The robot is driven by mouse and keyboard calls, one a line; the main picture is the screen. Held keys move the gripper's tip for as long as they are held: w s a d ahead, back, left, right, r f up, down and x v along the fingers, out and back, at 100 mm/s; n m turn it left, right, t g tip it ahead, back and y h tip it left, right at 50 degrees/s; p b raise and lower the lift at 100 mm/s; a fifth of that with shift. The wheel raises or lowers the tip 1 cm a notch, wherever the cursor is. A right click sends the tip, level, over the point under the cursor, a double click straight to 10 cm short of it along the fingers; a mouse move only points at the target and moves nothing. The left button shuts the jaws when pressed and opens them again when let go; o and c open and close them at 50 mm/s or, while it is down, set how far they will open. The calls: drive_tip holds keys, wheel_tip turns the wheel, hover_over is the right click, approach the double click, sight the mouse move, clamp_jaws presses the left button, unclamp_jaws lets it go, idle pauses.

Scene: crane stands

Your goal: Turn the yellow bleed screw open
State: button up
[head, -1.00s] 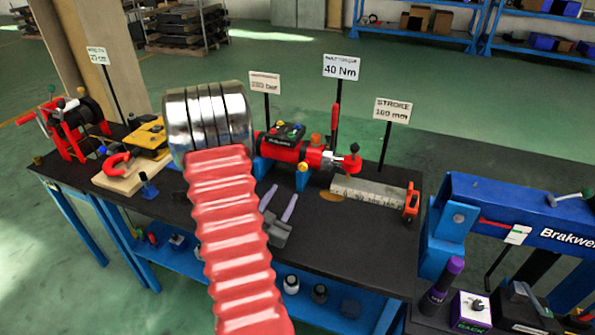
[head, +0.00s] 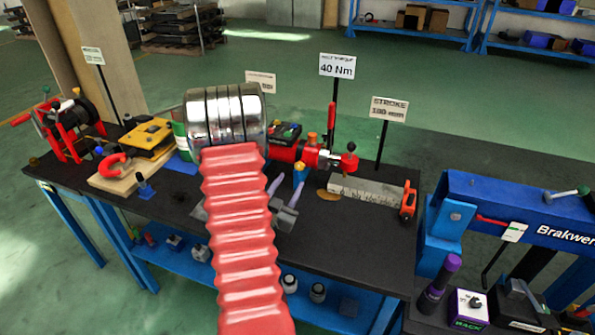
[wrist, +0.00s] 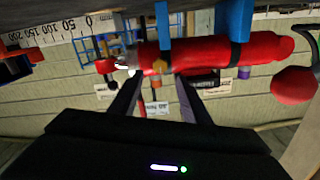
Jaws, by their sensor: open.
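The small yellow bleed screw (head: 300,168) shows low on the near side of a red hydraulic cylinder (head: 285,152), just above a blue support. In the wrist view, which is upside down, the yellow screw (wrist: 160,66) lies just past the fingertips, in line with the gap between them. My gripper (head: 286,185) is open and empty, in front of the cylinder and a little left of the screw in the head view. Its two fingers (wrist: 160,84) also show in the wrist view, apart. I see no contact with the screw. My arm hides the cylinder's left part in the head view.
Right of the cylinder are a red-knobbed valve (head: 348,160) and a ruler block (head: 368,190). Signs on posts stand behind, including the 40 Nm sign (head: 337,65). A yellow device (head: 148,138) and a red shackle (head: 112,166) lie left. The dark bench top (head: 340,235) is clear in front.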

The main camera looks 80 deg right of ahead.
sight(299, 167)
drive_tip(key=d, duration=0.8)
drive_tip(key=shift+s, duration=0.4)
drive_tip(key=c, duration=1)
